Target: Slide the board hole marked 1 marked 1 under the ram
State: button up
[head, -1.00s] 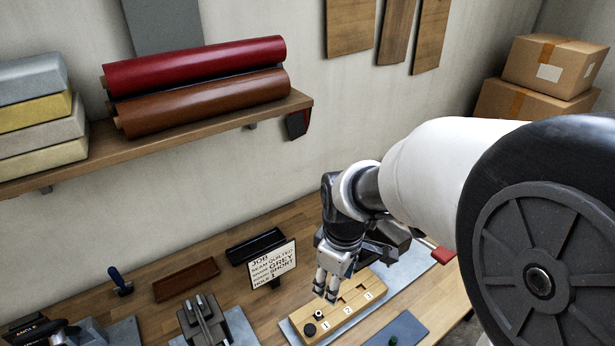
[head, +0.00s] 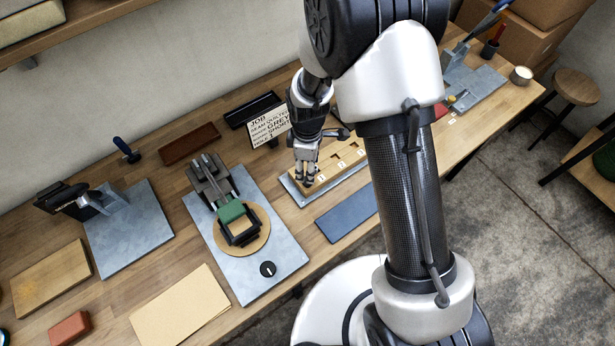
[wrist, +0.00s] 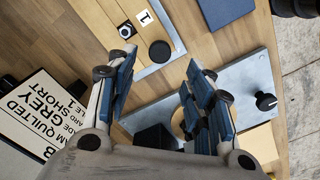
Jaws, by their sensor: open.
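The wooden hole board (head: 338,162) lies on a grey plate, with white number labels along its front. Its label 1 (wrist: 145,17) shows in the wrist view, near a black round knob (wrist: 160,52) and a small ring on a dark square (wrist: 125,31). My gripper (head: 307,178) is over the board's left end in the head view; contact cannot be told. In the wrist view my gripper (wrist: 162,85) has its blue-padded fingers wide apart with nothing between them. I cannot make out the ram; my arm hides the area behind the board's right part.
A job sign (head: 269,126) stands left of my gripper, reading GREY, SHORT and HOLE 1. A press-like fixture with a green block (head: 231,211) stands on a grey plate to the left. A blue-grey mat (head: 347,212) lies in front of the board. Brown and black trays lie behind.

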notch_tip(320, 180, down, 7)
jog(key=shift+f+b, duration=0.1)
jog(key=shift+b, duration=0.25)
jog(key=shift+c, duration=0.4)
grip_shut()
